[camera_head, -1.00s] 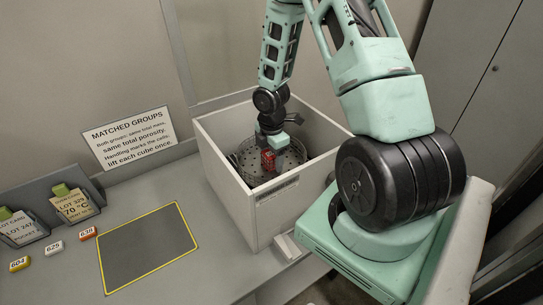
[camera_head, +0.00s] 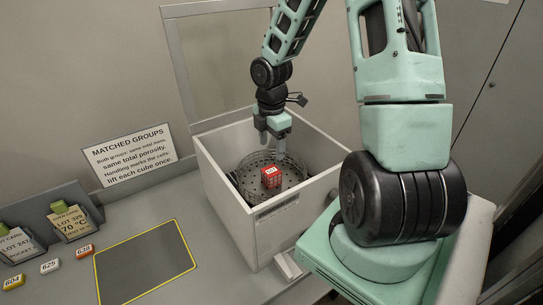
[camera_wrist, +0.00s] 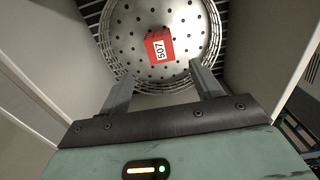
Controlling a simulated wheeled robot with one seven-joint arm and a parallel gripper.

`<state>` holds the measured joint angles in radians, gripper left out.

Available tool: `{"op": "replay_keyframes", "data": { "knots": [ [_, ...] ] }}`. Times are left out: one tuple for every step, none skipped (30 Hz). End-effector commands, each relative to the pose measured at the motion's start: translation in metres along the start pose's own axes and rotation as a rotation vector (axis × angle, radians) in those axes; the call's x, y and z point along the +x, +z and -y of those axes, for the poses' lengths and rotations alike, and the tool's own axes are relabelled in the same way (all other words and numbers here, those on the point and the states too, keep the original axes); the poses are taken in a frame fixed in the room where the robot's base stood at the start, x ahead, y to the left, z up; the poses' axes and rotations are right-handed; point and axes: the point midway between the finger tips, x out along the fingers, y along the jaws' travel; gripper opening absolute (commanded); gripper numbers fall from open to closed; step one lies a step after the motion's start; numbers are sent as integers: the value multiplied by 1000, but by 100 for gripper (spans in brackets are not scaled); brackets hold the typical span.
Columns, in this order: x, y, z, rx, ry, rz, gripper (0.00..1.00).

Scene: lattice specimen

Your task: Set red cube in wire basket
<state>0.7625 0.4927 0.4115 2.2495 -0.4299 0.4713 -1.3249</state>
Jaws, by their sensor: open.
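The red cube (camera_head: 271,176) sits inside the round wire basket (camera_head: 243,181), on its perforated metal floor. In the wrist view the red cube (camera_wrist: 157,47) shows a white label reading 507, near the middle of the basket (camera_wrist: 122,62). The basket stands inside a deep white box. My gripper (camera_head: 271,150) is open and empty, above the basket and a little above the cube. In the wrist view the two fingers of my gripper (camera_wrist: 160,82) are spread apart, with the cube beyond their tips and not touching them.
The white box (camera_head: 281,214) has high walls around the basket, with its lid raised behind.

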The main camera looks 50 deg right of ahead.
Motion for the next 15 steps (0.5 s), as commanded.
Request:
{"op": "replay_keyframes", "data": {
  "knots": [
    [-4,0,0,1,1,1,65],
    [-6,0,0,1,0,1,65],
    [-7,0,0,0,0,0,65],
    [-8,0,0,0,0,0,65],
    [-8,0,0,0,0,0,65],
    [-9,-2,0,0,0,0,65],
    [-10,-4,0,1,0,1,65],
    [-12,-9,1,5,0,1,65],
    [-14,-17,2,14,1,3,65],
    [-18,-26,3,23,1,4,65],
    [-21,-37,5,34,1,6,65],
    [-27,-54,9,56,2,8,65],
    [-31,-69,14,74,2,10,65],
    [-36,-85,19,97,4,11,65],
    [-43,-106,28,129,5,12,65]
  ]
}}
